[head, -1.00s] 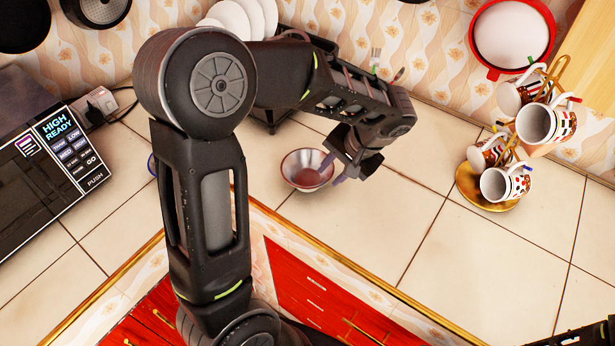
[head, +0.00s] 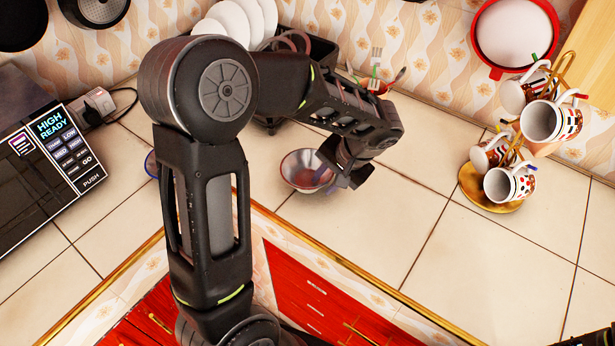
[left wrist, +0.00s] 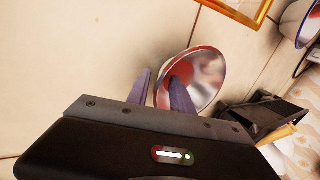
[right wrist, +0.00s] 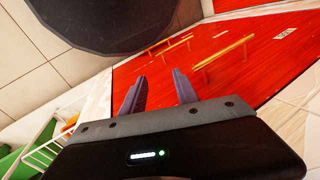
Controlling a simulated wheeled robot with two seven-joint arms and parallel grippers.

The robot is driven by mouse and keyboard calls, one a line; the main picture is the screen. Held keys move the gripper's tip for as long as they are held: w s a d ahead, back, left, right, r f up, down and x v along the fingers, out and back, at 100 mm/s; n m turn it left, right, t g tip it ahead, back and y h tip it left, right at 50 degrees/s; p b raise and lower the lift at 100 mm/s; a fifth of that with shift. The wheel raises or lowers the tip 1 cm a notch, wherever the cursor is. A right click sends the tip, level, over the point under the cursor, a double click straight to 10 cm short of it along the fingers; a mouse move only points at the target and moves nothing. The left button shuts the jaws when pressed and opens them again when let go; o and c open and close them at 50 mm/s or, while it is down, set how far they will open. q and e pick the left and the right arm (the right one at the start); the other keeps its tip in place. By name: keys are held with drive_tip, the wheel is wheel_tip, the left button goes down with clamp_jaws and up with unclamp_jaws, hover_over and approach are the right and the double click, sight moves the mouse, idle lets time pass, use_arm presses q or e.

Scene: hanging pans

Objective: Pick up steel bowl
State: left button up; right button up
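In the left wrist view the bowl (left wrist: 207,82) lies at the fingertips of my left gripper (left wrist: 159,84). One finger reaches over the inside of the bowl and the other is outside, with the near rim between them. The fingers are apart, with a gap showing. Whether either finger touches the bowl cannot be told. My right gripper (right wrist: 158,84) is open and empty in the right wrist view, in front of red cabinet fronts.
A microwave (head: 40,170) stands at left. A dish rack with white plates (head: 235,20) is behind my left arm. A gold stand (head: 475,190) holds several patterned mugs at right. A blue-rimmed item (head: 151,163) is partly hidden by my arm. The middle-right counter is clear.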

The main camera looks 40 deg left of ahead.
use_arm(q)
clamp_jaws()
idle(1.2)
